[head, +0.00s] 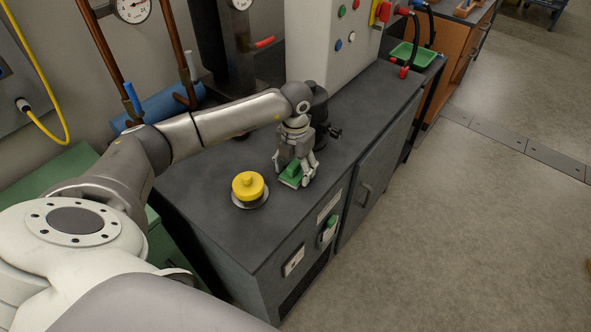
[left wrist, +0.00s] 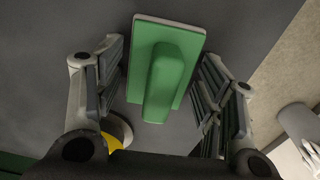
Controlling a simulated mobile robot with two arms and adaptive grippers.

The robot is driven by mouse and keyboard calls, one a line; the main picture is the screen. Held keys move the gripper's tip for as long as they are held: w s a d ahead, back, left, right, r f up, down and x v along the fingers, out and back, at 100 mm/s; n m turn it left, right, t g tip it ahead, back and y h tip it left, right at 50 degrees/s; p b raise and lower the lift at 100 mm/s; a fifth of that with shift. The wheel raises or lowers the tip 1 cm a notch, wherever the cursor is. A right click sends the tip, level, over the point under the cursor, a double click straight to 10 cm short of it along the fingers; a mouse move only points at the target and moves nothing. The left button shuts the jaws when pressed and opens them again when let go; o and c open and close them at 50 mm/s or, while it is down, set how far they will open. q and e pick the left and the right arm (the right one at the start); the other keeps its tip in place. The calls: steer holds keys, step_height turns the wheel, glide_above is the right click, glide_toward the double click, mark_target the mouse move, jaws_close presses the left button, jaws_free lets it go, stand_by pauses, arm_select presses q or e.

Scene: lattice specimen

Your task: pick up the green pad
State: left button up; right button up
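The green pad (head: 291,176) lies on the dark grey cabinet top in the head view, near its right edge. My left gripper (head: 294,172) points down over it, partly hiding it. In the left wrist view the green pad (left wrist: 165,65) is a flat plate with a raised bar, between the two spread fingers of the left gripper (left wrist: 158,95). Gaps show between each finger and the bar, so the gripper is open around it.
A yellow knobbed object (head: 248,186) on a round plate stands left of the pad. A dark cylindrical device (head: 319,115) stands close behind the gripper. A light grey control box (head: 330,50) stands at the back. Bare cabinet top (head: 215,235) lies in front.

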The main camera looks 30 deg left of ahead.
arm_select(q)
steer(key=c, duration=0.6)
steer(key=shift+o, duration=0.2)
arm_select(e)
steer(key=shift+d, duration=0.4)
arm_select(q)
steer(key=shift+r, duration=0.1)
arm_select(e)
steer(key=shift+w, duration=0.1)
arm_select(q)
steer(key=shift+w+r, duration=0.1)
steer(key=shift+r, duration=0.55)
steer(key=s+d+r+b, duration=0.4)
steer(key=s+d+r, duration=0.4)
steer(key=d+r, duration=0.3)
steer(key=shift+d+r+b, duration=0.25)
steer(key=shift+d+b, duration=0.1)
arm_select(e)
steer(key=f, duration=0.4)
steer(key=shift+w+a+f, duration=0.1)
steer(key=shift+a+f, duration=0.1)
steer(key=shift+f, duration=0.15)
